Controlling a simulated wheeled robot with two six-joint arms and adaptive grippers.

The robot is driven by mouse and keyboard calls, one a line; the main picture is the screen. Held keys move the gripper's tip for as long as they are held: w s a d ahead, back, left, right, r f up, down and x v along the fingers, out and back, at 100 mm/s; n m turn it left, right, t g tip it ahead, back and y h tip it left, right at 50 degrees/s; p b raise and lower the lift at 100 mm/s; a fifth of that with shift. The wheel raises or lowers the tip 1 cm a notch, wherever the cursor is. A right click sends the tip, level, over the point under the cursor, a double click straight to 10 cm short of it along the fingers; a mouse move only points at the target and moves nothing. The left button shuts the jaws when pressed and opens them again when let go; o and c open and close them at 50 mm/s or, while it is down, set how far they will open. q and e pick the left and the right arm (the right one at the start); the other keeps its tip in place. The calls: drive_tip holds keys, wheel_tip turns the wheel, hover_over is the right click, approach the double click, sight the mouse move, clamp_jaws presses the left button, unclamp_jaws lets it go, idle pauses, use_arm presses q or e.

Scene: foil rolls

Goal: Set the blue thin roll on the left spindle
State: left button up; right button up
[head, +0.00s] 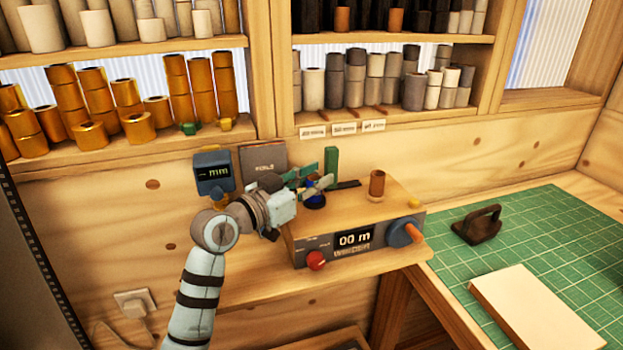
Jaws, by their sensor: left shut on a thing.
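My left gripper (318,185) is over the left part of the winder (300,245), a grey box with a wooden top and a display reading "00 m". The blue roll (315,202) shows as a small dark blue patch just under the fingertips, and the gripper is shut on it. The fingers hide most of the roll. The left spindle is hidden behind the gripper and roll, so I cannot tell whether the roll is around it. A brown roll or post (377,185) stands upright on the right part of the winder top. My right gripper is out of view.
A blue-grey gauge reading "mm" (213,172) stands left of the winder. A green upright block (331,160) is behind the gripper. A crank (405,231) sticks out at the winder's right. Shelves above hold gold rolls (175,85) and grey rolls. A green mat (540,235) lies right.

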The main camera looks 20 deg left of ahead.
use_arm(q)
drive_tip(key=o, duration=1)
drive_tip(key=v, duration=1.2)
drive_tip(key=shift+w, duration=0.1)
